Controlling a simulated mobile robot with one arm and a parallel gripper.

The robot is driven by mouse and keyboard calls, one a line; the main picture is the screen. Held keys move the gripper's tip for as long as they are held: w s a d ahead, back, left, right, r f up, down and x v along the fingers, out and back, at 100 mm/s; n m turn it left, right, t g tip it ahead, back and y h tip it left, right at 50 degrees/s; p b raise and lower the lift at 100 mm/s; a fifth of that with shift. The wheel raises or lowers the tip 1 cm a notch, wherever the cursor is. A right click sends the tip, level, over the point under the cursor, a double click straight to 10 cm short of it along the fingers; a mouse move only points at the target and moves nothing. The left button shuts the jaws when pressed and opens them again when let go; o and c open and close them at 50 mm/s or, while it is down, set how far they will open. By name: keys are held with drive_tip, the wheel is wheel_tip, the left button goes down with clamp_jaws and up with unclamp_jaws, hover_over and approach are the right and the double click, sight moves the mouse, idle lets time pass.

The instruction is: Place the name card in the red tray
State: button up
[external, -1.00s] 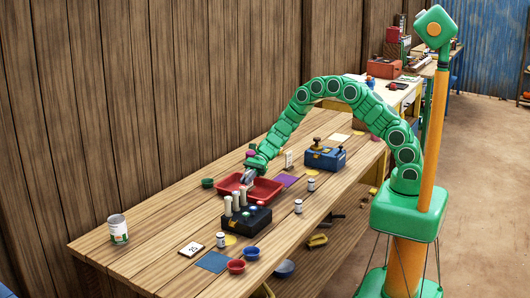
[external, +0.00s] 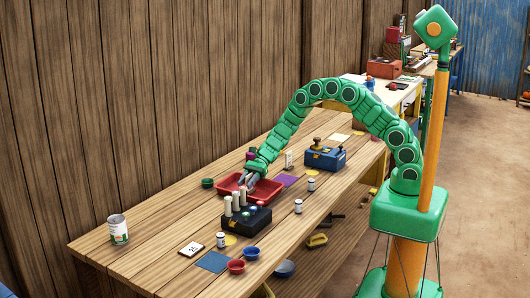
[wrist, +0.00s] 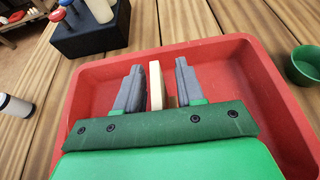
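The red tray (external: 268,193) lies on the wooden table behind the black block; its rim also shows in the wrist view (wrist: 85,80). My gripper (external: 246,184) is low over the tray; in the wrist view my gripper (wrist: 158,82) has its two grey fingers spread. A thin cream slab (wrist: 156,84), seen edge-on and likely the name card, stands between the fingers within the tray's outline. A gap shows on each side of it, wider on the right. Its face and lower end are hidden, so I cannot tell whether it rests on the tray floor.
A black block with pegs (external: 246,218) stands close in front of the tray. A green bowl (external: 207,183) is at its left. A blue device (external: 325,158) and an upright white card (external: 289,158) stand beyond. A card marked 25 (external: 191,249) lies near the front, beside a blue mat (external: 213,262).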

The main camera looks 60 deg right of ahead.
drive_tip(key=shift+r, duration=0.15)
drive_tip(key=v, duration=1.2)
drive_tip(key=s+d+r+n+g+h, duration=0.1)
drive_tip(key=s+r+n+g+h, duration=0.1)
drive_tip(key=s+r+n, duration=0.65)
drive_tip(key=s+r+n+g+h, duration=0.1)
drive_tip(key=s+r+n+h, duration=0.3)
drive_tip(key=s, duration=0.9)
drive_tip(key=s+d+r+n+h, duration=0.2)
drive_tip(key=s+d, duration=0.6)
drive_tip(key=s, duration=0.4)
drive_tip(key=s+d+r+n+t+h, duration=0.1)
drive_tip(key=s+d+r+n+h, duration=0.2)
drive_tip(key=s+d, duration=0.6)
drive_tip(key=s+h, duration=0.2)
drive_tip(key=s, duration=0.1)
drive_tip(key=shift+s+r, duration=0.25)
drive_tip(key=shift+r, duration=0.1)
